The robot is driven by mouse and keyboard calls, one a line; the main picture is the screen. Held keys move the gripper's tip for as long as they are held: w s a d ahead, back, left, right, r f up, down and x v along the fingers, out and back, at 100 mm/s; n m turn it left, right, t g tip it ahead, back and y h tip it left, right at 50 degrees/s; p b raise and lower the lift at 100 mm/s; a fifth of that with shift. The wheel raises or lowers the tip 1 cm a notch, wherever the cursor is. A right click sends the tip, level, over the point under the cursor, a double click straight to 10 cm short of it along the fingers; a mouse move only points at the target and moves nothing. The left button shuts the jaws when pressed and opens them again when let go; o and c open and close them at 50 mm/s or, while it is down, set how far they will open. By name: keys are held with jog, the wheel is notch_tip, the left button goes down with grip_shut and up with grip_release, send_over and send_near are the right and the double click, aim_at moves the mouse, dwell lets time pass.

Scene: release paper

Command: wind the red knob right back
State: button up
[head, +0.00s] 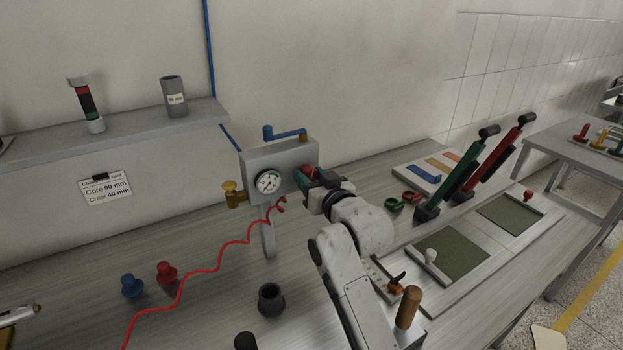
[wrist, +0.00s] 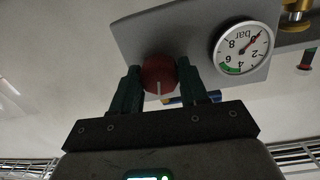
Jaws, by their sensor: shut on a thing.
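The red knob (wrist: 158,76) sits on the front face of the grey gauge box (wrist: 190,38), with a white line on it. My gripper (wrist: 162,90) is shut on the red knob, one finger on each side of it in the wrist view. In the head view my gripper (head: 318,181) reaches the right part of the gauge box (head: 287,158) and hides most of the knob (head: 307,171). The round bar gauge (wrist: 243,48) is beside the knob, its needle off the green band; it also shows in the head view (head: 268,181).
A blue lever (head: 284,132) is on top of the box and a brass fitting (head: 233,193) on its left. A red wavy cord (head: 205,270) runs down the bench. Green and red levers (head: 462,172) stand at right. A black cup (head: 271,298) stands in front.

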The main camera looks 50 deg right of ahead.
jog(key=shift+f+n, duration=0.25)
jog(key=shift+n, duration=0.35)
jog(key=o, duration=1)
jog(key=shift+r, duration=0.15)
jog(key=shift+o, duration=0.2)
jog(key=shift+s, duration=0.1)
jog(key=b+v, duration=0.2)
jog(key=v, duration=0.8)
jog(key=shift+s+a, duration=0.2)
jog(key=shift+s, duration=0.1)
